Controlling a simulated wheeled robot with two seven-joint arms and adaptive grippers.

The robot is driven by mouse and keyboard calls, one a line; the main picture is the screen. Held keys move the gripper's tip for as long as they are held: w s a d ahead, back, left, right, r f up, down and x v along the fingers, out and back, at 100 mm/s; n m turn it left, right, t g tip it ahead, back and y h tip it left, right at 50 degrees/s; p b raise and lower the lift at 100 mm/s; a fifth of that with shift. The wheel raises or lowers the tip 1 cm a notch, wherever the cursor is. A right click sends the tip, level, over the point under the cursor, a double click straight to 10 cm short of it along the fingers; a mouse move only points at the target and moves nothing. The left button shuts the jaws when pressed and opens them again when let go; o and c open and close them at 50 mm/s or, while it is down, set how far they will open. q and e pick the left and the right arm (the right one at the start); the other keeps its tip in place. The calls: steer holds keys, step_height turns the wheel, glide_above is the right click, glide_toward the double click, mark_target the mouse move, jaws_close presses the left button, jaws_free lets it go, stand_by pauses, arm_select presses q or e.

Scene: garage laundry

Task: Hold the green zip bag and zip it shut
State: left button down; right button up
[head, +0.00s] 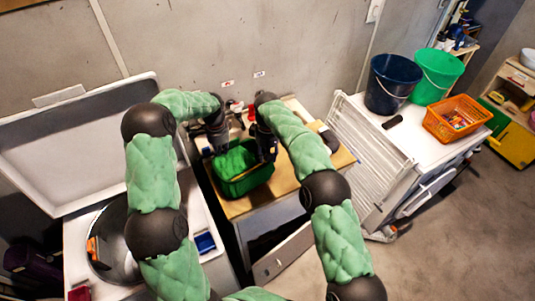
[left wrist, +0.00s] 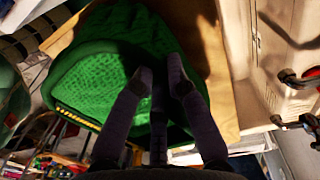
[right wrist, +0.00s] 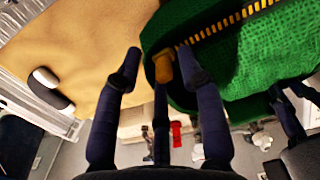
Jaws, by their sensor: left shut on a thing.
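The green zip bag (head: 243,181) sits on the wooden worktop (head: 285,185). Its quilted green cloth fills much of the left wrist view (left wrist: 100,75). Yellow zip teeth (right wrist: 222,27) run along its edge in the right wrist view, with an orange-yellow zip pull (right wrist: 163,66) at one end. My left gripper (head: 221,150) is shut on the bag's edge; its fingers cover the gripped part in the left wrist view (left wrist: 160,78). My right gripper (head: 266,153) is at the bag's right side. In the right wrist view its spread fingers (right wrist: 160,66) stand around the pull, with a gap at the left finger.
A dark bucket (head: 388,85), a green bucket (head: 438,72) and an orange basket (head: 455,120) stand on the white unit at right. A slatted drying rack (head: 365,150) leans beside the worktop. An open-lidded washer (head: 75,235) is at left. Small items lie behind the bag.

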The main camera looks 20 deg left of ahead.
arm_select(q)
steer(key=shift+f, duration=0.1)
arm_select(e)
steer(key=shift+r, duration=3.75)
arm_select(q)
steer(key=c, duration=1.2)
jaws_free()
steer(key=shift+o, duration=0.2)
step_height(320, 180, up, 12)
steer(key=shift+w+a, duration=0.15)
steer(key=shift+a, duration=0.05)
